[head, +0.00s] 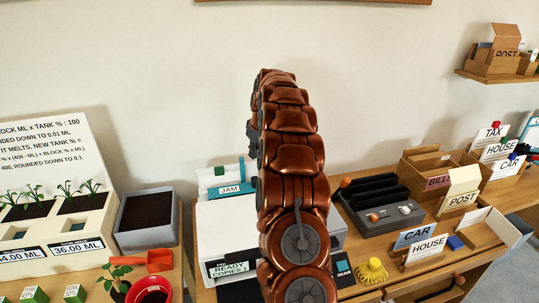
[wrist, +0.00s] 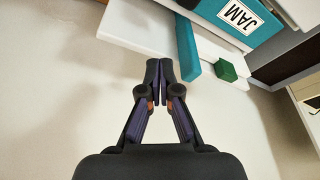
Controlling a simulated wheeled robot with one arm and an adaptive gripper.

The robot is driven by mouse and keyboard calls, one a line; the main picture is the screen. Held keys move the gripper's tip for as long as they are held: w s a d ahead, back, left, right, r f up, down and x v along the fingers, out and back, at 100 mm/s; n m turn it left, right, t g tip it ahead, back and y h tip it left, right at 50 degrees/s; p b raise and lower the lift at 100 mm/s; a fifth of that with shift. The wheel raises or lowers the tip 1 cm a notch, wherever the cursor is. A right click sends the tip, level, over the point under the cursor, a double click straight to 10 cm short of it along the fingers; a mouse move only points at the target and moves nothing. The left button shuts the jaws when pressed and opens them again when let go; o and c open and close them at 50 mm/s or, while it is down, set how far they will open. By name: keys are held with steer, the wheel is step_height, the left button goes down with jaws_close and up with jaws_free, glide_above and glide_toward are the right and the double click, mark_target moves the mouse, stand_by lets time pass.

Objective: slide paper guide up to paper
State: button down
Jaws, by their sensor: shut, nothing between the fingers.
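A white printer (head: 225,222) labelled "READY COPIES 1" stands on the wooden desk, partly hidden behind my arm. A teal panel marked "JAM" (head: 229,190) is at its back left; it also shows in the wrist view (wrist: 222,26). In the wrist view a teal upright bar (wrist: 188,48), which looks like the paper guide, stands against a white tray (wrist: 130,30). A small green block (wrist: 227,70) sits right of the bar. My gripper (wrist: 160,72) is shut and empty, its tips just left of the teal bar; contact cannot be told. Paper cannot be told from the white tray.
To the right are a dark slotted holder (head: 378,205), a yellow object (head: 372,272) and wooden sorting boxes (head: 430,162).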

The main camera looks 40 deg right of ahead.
step_height(320, 180, up, 7)
steer(key=p, duration=0.1)
steer(key=shift+r+p, duration=0.2)
steer(key=shift+p, duration=0.2)
stand_by(0.4)
stand_by(0.4)
